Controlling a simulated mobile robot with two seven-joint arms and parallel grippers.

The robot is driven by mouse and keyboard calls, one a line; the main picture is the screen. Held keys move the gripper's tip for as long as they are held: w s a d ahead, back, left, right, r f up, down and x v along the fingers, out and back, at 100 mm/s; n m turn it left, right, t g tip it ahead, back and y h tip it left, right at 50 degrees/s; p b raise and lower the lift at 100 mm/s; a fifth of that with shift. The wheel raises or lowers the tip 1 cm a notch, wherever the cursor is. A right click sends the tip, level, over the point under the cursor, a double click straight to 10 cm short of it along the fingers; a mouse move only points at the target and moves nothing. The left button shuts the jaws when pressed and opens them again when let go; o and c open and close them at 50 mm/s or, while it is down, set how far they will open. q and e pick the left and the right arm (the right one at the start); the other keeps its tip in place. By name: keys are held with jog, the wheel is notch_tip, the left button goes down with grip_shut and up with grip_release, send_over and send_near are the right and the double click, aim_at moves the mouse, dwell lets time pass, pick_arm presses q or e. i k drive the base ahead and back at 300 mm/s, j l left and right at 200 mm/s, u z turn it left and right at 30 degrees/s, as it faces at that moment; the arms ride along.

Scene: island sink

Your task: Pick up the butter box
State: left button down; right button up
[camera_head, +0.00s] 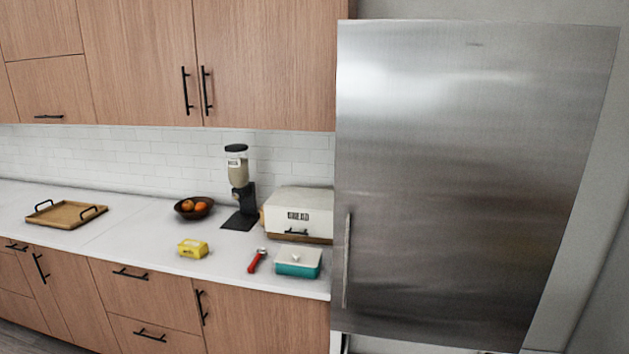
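A small yellow box (193,248) with a pale label lies on the white counter near its front edge, left of the red-handled tool. To its right, a teal box with a white knobbed lid (298,262) sits near the front edge, close to the fridge. Either could be the butter box; the labels are too small to read. Both stand clear, with nothing on them. Neither of my grippers shows in the head view.
A red-handled tool (257,260) lies between the two boxes. Behind are a white bread box (300,208), a dispenser (238,180) and a fruit bowl (194,208). A wooden tray (66,214) is at left. The steel fridge (460,190) bounds the counter's right end.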

aim_at(197, 249)
jog(key=z, duration=0.95)
jog(key=u, duration=1.7)
